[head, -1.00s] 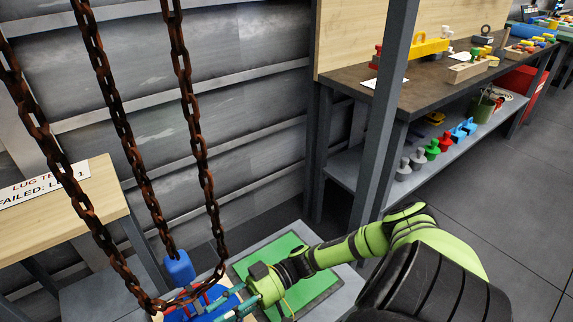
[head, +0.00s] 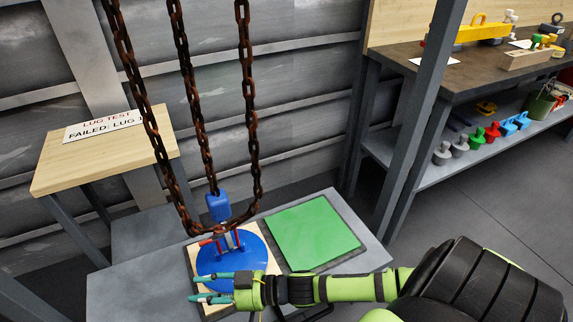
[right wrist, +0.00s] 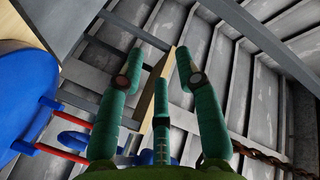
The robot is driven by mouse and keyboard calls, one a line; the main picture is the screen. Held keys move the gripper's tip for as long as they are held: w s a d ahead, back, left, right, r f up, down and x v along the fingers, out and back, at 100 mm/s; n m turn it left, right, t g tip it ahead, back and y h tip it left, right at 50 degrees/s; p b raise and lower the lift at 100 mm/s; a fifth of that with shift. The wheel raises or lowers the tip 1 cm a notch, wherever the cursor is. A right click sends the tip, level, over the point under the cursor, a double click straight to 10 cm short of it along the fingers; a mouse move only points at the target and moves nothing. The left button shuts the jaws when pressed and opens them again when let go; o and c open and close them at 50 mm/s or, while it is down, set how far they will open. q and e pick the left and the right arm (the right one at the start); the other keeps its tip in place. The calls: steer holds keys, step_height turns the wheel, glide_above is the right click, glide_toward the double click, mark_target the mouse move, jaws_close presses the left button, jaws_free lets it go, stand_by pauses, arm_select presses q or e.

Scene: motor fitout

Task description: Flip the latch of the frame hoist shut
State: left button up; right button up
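The frame hoist's rusty chain (head: 197,120) hangs with a blue block (head: 218,207) at its lower end. The block is just above a round blue part (head: 232,258) with red bars (head: 236,240) on top. I cannot make out the latch clearly. My right gripper (head: 206,287) is open and empty, its fingers pointing left over the near side of the blue part; contact cannot be told. In the right wrist view its green fingers (right wrist: 158,70) are spread, with the blue part (right wrist: 22,100) and red bars (right wrist: 62,152) at left. My left gripper is not in view.
The blue part is on a pale board (head: 205,262) on a grey bench (head: 130,285), beside a green mat (head: 311,232). A grey post (head: 424,110) stands to the right. A wooden table (head: 60,170) with a sign (head: 103,126) is at left.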

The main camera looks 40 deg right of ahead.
steer(key=s+d+f+m+g+h, duration=0.25)
steer(key=s+d+g+h, duration=0.55)
steer(key=s+h, duration=0.5)
steer(key=s+f+p, duration=0.1)
steer(key=f+p, duration=0.2)
steer(key=f, duration=0.2)
steer(key=s+d+f+n+y+p, duration=0.1)
steer(key=s+f+p, duration=0.1)
steer(key=f, duration=0.4)
steer(key=shift+s+f+g+p, duration=0.15)
steer(key=shift+f+g+p, duration=0.15)
steer(key=shift+p, duration=0.15)
